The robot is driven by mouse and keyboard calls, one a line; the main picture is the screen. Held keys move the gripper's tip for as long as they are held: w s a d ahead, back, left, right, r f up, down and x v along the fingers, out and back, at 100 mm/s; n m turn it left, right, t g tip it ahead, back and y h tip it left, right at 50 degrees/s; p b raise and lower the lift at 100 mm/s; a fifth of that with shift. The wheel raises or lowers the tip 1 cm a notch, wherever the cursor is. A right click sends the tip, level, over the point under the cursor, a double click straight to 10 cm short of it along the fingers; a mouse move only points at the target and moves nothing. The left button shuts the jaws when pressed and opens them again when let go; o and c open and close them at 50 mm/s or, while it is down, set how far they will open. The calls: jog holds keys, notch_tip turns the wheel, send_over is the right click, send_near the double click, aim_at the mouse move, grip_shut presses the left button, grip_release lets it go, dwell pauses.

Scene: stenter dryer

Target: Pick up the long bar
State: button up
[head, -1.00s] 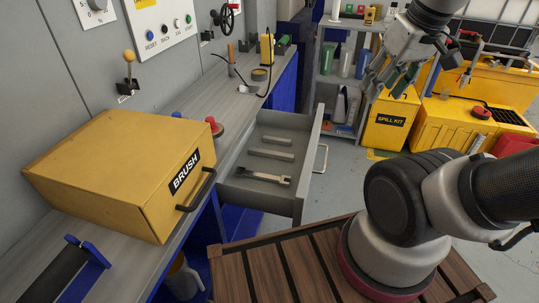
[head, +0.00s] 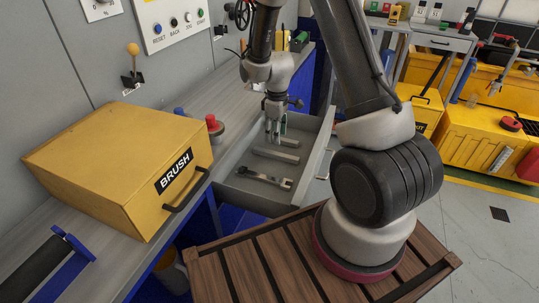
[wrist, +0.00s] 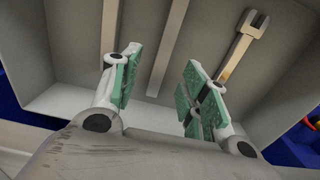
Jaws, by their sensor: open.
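The long bar (head: 276,154) is a plain grey strip lying flat in the open drawer, between a shorter grey bar (head: 288,142) and a wrench (head: 265,179). My gripper (head: 275,136) is open and empty, pointing down over the drawer, and partly hides the shorter bar in the head view. In the wrist view, the long bar (wrist: 168,52) shows between the two green-padded fingers (wrist: 160,75), apart from both. The shorter bar (wrist: 110,25) is left of it and the wrench (wrist: 243,48) right.
The grey drawer (head: 240,198) is pulled out, its walls around the tools. A yellow BRUSH box (head: 110,165) stands on the bench at the left. A slatted wooden surface (head: 235,265) is in front of the drawer. Yellow bins (head: 470,140) stand at the back right.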

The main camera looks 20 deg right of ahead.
aim_at(276, 153)
jog(key=f, duration=0.8)
jog(key=shift+s+a+f, duration=0.1)
jog(key=shift+s+a, duration=0.05)
jog(key=shift+s, duration=0.2)
grip_shut()
